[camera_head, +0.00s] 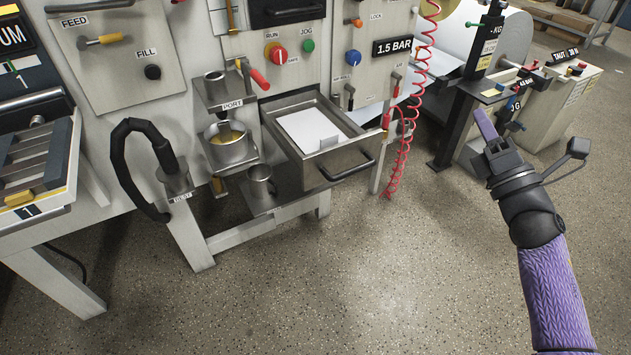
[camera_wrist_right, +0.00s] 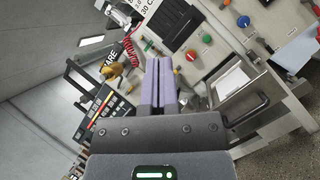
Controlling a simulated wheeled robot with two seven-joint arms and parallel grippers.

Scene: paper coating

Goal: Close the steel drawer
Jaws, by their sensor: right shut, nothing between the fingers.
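The steel drawer (camera_head: 337,165) stands pulled out of the machine front in the head view, with a white sheet (camera_head: 308,130) lying inside. Its dark bar handle (camera_head: 347,166) is on the front face. The drawer also shows at the right of the right wrist view (camera_wrist_right: 243,108), with its handle (camera_wrist_right: 249,110). My right gripper (camera_head: 486,125) is well to the right of the drawer, apart from it. In the wrist view its purple fingers (camera_wrist_right: 158,82) are together with nothing between them. My left gripper is not in the head view.
A red coiled hose (camera_head: 406,140) hangs just right of the drawer. A metal cup (camera_head: 260,183) and a pot under the port (camera_head: 229,145) stand to its left. A black hose (camera_head: 130,165) loops further left. The speckled floor (camera_head: 370,260) in front is clear.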

